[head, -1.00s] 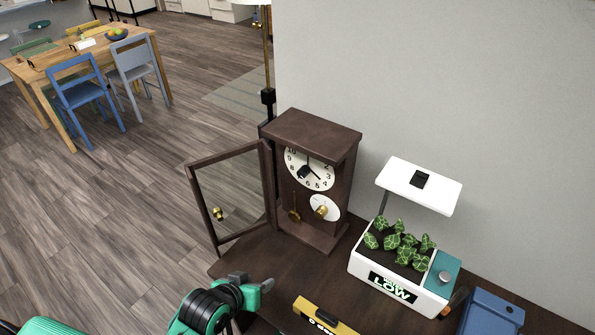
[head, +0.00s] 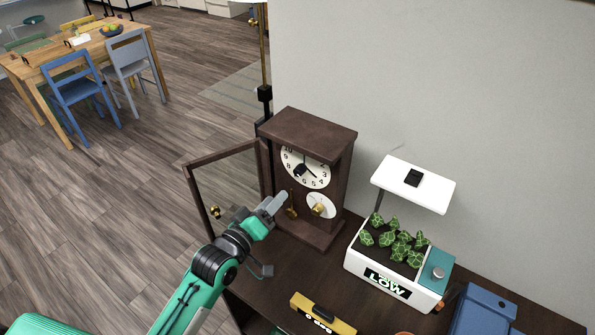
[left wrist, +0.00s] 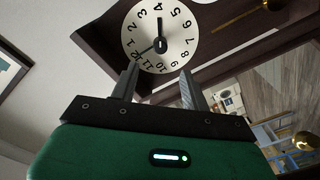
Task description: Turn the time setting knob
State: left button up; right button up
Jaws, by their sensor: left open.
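A dark wooden clock (head: 322,150) stands on a dark cabinet top against the wall, its glazed door (head: 228,180) swung open to the left. Its white clock face (head: 318,177) has black hands and a black hub. Below is a small white dial (head: 327,201) with a brass knob (head: 318,209), and a brass pendulum (head: 291,211) hangs left of it. My left gripper (head: 279,204) is open and empty, in front of the clock's lower left side, near the pendulum. In the left wrist view its fingers (left wrist: 158,70) appear below the tilted clock face (left wrist: 178,22). The small dial is not clear there.
The open door and its brass pull (head: 215,211) stand close to my left arm. A white planter (head: 350,263) with a lamp panel (head: 430,190) is right of the clock. A yellow device (head: 327,322) and a blue box (head: 485,312) lie nearer.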

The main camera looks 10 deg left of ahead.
aim_at(297, 174)
pick_arm(q)
jog(key=p+x, duration=0.3)
jog(key=x, duration=0.7)
jog(key=shift+w, duration=0.15)
jog(key=shift+w+d, duration=0.3)
jog(key=shift+w, duration=0.3)
jog(key=shift+c, duration=0.2)
jog(key=c, duration=1)
